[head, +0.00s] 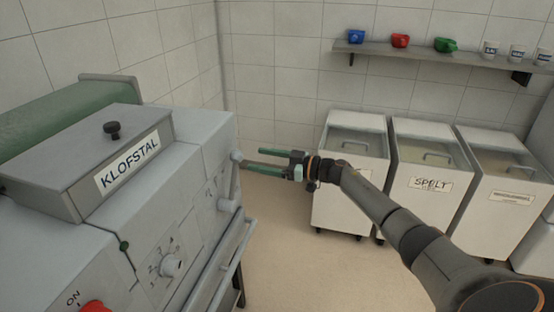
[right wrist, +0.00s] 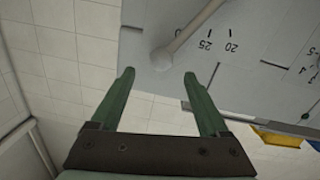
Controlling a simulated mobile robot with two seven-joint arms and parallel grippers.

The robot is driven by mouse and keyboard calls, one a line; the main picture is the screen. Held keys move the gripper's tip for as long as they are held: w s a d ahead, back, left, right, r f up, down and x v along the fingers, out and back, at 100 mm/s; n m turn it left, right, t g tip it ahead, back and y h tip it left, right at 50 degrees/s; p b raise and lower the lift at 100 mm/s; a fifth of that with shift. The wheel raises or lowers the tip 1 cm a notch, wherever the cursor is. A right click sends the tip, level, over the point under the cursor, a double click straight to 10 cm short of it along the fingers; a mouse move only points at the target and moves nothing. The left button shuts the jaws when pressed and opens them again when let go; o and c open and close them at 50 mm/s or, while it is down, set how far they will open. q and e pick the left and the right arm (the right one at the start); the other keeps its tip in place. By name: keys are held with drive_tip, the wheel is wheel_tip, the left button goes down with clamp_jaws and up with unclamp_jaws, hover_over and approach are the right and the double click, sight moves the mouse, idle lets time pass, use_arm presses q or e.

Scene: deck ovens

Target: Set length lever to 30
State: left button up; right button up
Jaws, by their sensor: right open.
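The length lever (head: 235,182) is a grey rod with a round ball end on the right side of the grey machine. In the right wrist view the lever (right wrist: 192,31) crosses a scale with 20 and 25 readable. It lies beyond the 25 mark, on the side away from 20; any mark under it is hidden. My right gripper (head: 244,159) is open, with its green fingers pointing at the ball end. In the right wrist view the ball lies just beyond and between the fingertips of the gripper (right wrist: 158,74); contact cannot be told. My left gripper is out of view.
The machine's KLOFSTAL box (head: 85,165), numbered dial (head: 171,265) and red ON knob (head: 95,307) are at left. White bins (head: 350,190) stand behind my right arm. A wall shelf (head: 440,55) holds scoops and cups. Open floor lies between machine and bins.

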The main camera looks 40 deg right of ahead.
drive_tip(key=shift+v, duration=2.25)
drive_tip(key=s+a+f+m+t+h+p, duration=0.1)
drive_tip(key=s+a+f+m+h, duration=0.1)
drive_tip(key=s+a+f, duration=0.35)
drive_tip(key=s+a+f+m+h+p, duration=0.1)
drive_tip(key=s+a+f+h+p, duration=0.1)
drive_tip(key=a+f, duration=0.55)
drive_tip(key=s+a+f+m+g+h+p, duration=0.1)
drive_tip(key=s+a+f+g, duration=0.2)
drive_tip(key=s, duration=0.9)
drive_tip(key=s+a+f+m+g+h+p, duration=0.1)
drive_tip(key=s+a+f+m+g+h, duration=0.1)
drive_tip(key=s+a+f, duration=0.6)
drive_tip(key=s+g, duration=0.1)
drive_tip(key=s, duration=0.3)
drive_tip(key=shift+a, duration=0.25)
drive_tip(key=shift+c, duration=0.3)
